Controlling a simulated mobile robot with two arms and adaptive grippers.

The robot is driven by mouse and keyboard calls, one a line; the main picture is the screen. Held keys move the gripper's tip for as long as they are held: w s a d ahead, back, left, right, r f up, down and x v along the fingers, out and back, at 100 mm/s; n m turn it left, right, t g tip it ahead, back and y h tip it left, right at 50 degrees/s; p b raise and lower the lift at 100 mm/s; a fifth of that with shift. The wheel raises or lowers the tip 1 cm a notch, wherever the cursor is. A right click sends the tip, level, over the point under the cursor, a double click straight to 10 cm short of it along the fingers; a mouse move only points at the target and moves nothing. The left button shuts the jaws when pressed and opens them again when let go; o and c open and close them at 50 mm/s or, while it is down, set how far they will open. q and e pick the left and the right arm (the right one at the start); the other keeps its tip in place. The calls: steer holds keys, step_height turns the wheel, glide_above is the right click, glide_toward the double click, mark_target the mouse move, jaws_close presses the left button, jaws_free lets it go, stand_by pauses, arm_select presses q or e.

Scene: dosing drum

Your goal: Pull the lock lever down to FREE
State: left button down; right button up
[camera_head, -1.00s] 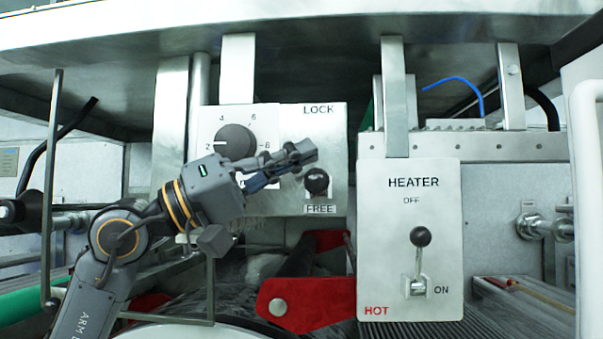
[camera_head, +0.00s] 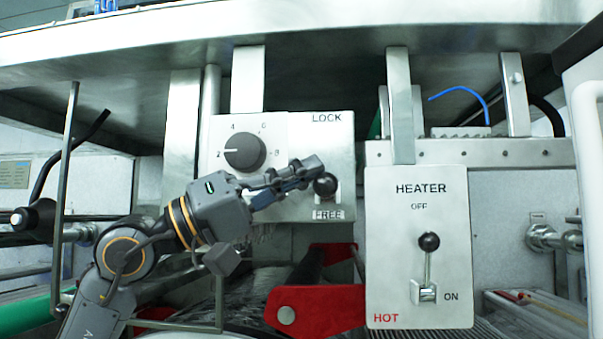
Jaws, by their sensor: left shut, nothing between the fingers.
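The lock lever (camera_head: 325,185) has a round black knob on the panel between the LOCK label (camera_head: 327,118) above and the FREE label (camera_head: 328,214) below. Its knob is low, just above FREE. My left gripper (camera_head: 316,166) comes from the left across the panel and is shut and empty. Its fingertips are at the upper left of the knob, overlapping its edge in the head view; I cannot tell if they touch. My right gripper is out of view.
A dial (camera_head: 244,152) with numbers sits left of the lever. A red bracket (camera_head: 318,306) is below. A steel ledge (camera_head: 330,35) runs overhead.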

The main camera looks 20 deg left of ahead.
arm_select(q)
steer(key=v, duration=1.2)
stand_by(0.5)
